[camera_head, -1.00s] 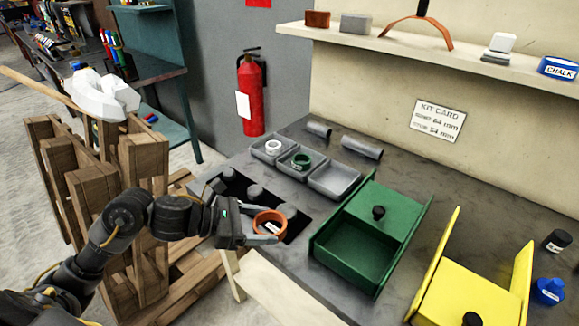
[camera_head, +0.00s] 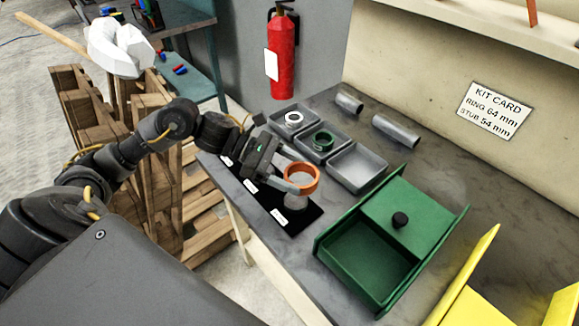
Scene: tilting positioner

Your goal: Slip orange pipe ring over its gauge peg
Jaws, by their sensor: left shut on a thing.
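The orange pipe ring (camera_head: 315,183) is held by my left gripper (camera_head: 291,178), whose fingers are shut on its near left side. The ring is over the right end of the black gauge strip (camera_head: 262,198). A grey gauge peg (camera_head: 297,202) stands under the ring, and grey shows through the ring's opening. I cannot tell whether the ring is around the peg top or just above it. The strip bears white labels. My gripper and arm hide the other pegs. My right gripper is not in view.
Three grey trays stand behind the strip: one holds a white ring (camera_head: 293,119), one a green ring (camera_head: 322,140), and the third tray (camera_head: 357,167) is empty. A green box (camera_head: 395,240) stands at right. Two grey cylinders (camera_head: 396,130) lie at the back.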

